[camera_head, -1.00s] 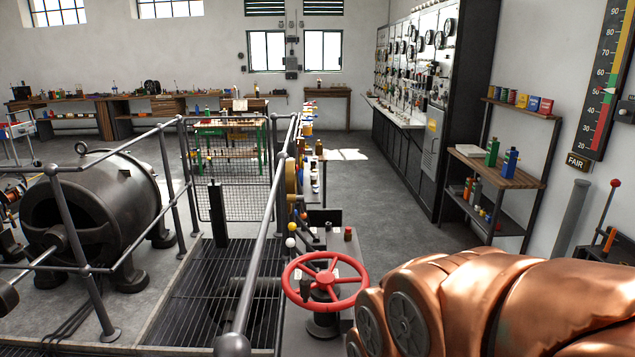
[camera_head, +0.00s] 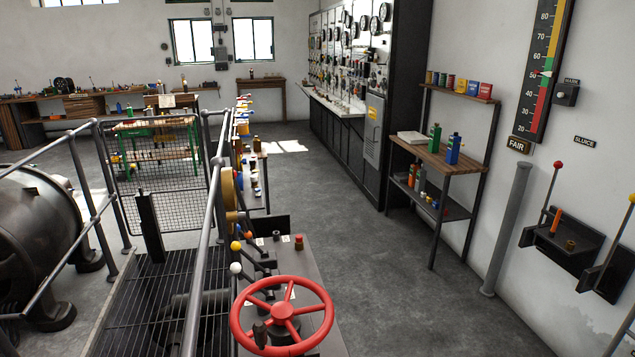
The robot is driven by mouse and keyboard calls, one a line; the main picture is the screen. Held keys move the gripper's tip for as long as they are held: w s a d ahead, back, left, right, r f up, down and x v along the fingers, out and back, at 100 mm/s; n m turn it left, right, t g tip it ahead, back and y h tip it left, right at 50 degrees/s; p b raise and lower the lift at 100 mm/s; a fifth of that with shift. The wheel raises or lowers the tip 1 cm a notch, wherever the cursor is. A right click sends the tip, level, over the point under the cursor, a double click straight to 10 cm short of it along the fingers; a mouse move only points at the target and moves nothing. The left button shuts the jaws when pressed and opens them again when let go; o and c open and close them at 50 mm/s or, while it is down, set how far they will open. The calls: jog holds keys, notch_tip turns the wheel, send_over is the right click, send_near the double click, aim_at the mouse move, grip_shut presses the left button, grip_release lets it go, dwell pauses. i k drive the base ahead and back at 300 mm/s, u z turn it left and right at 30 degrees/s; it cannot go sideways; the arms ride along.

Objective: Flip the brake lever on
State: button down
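No lever carries a brake label that I can read. On the console by the railing, short black levers stand in a row, one with a white knob (camera_head: 236,268) and one with a yellow knob (camera_head: 236,246). On the right wall, a red-knobbed lever (camera_head: 553,187) rises from a dark bracket. A second wall lever (camera_head: 618,235), with a yellow knob, is partly cut off by the right edge. My gripper is not in view, so its state and its distance from the levers are hidden.
A red handwheel (camera_head: 282,316) stands at the near end of the console. Railings (camera_head: 205,230) run along a grated pit (camera_head: 165,305) at left. A shelf rack (camera_head: 440,160) and a grey post (camera_head: 507,230) stand at right. Grey floor between console and wall is clear.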

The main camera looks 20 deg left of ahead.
aim_at(241, 202)
jog(key=z, duration=0.2)
jog(key=i, duration=3.6)
jog(key=u, duration=4.85)
